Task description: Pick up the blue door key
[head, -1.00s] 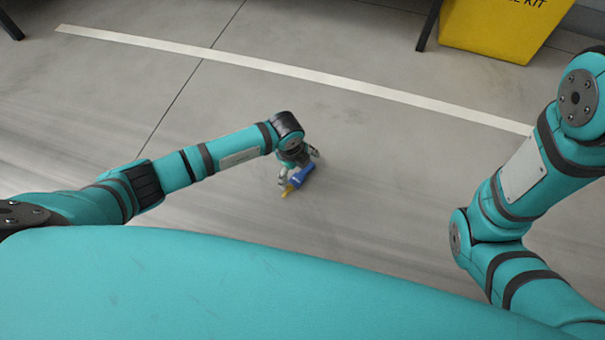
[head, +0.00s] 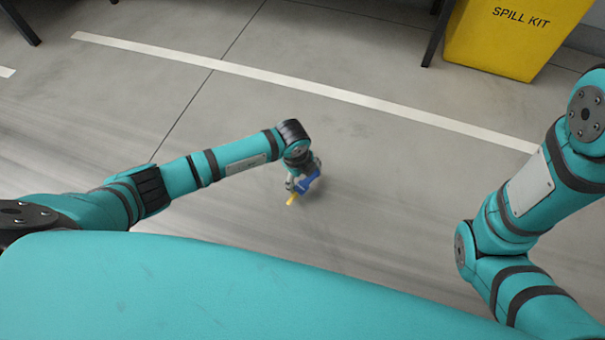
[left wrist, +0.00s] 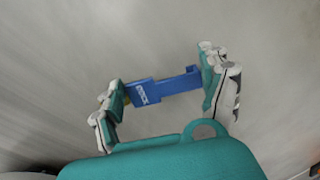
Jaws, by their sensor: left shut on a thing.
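The blue door key (head: 309,181) is a blue piece with a yellow end pointing toward me, and in the left wrist view (left wrist: 165,88) pale lettering shows on it. My left gripper (head: 302,182) is shut on it, with one finger at each end of the blue piece in the left wrist view. The key's yellow part is mostly hidden behind the left finger there. I cannot tell whether the key is clear of the floor. My right arm shows at the right, but its gripper is out of view.
A yellow spill kit bin (head: 516,36) stands at the top right beside a dark leg. A white line (head: 300,88) crosses the grey concrete floor (head: 400,170). Another dark leg (head: 20,22) is at the top left. The floor around the key is clear.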

